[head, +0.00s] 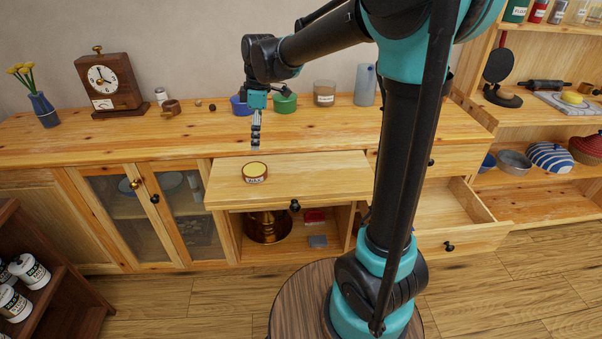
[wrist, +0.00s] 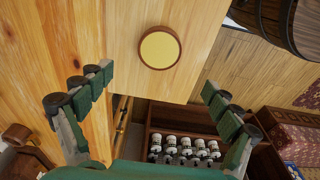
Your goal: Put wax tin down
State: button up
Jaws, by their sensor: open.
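The wax tin (head: 255,172) is a small round tin with a pale yellow top and a labelled brown side. It stands upright on the pulled-out wooden board (head: 320,178) of the cabinet, towards its left end. In the wrist view the wax tin (wrist: 159,48) shows as a yellow disc with a brown rim, beyond the fingertips. My gripper (head: 256,145) is above and behind the tin in the head view, apart from it. In the wrist view my gripper (wrist: 156,82) has its fingers wide apart with nothing between them.
A clock (head: 107,86), a blue flower vase (head: 43,108), green pot (head: 285,103), glass jar (head: 324,93) and blue cylinder (head: 365,85) stand along the back of the cabinet top. An open drawer (head: 455,215) juts out at right. The board right of the tin is clear.

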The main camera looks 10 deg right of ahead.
jog(key=s+d+f+m, duration=0.2)
jog(key=d, duration=0.2)
jog(key=s+d+f+m+t, duration=0.1)
jog(key=s+d+f+m, duration=0.1)
jog(key=s+d+m, duration=0.1)
jog(key=s+d+f+m+t, duration=0.1)
jog(key=s+d+f+m, duration=0.1)
jog(key=d, duration=0.4)
jog(key=shift+s+f+m, duration=0.2)
jog(key=shift+f+m, duration=0.05)
jog(key=shift+m, duration=0.45)
jog(key=s+d+f+m+t+h, duration=0.1)
jog(key=s+d+f+m+t, duration=0.1)
jog(key=s+d+f+m, duration=0.6)
jog(key=s+d+m, duration=0.1)
jog(key=s, duration=0.2)
jog(key=shift+s+d, duration=0.1)
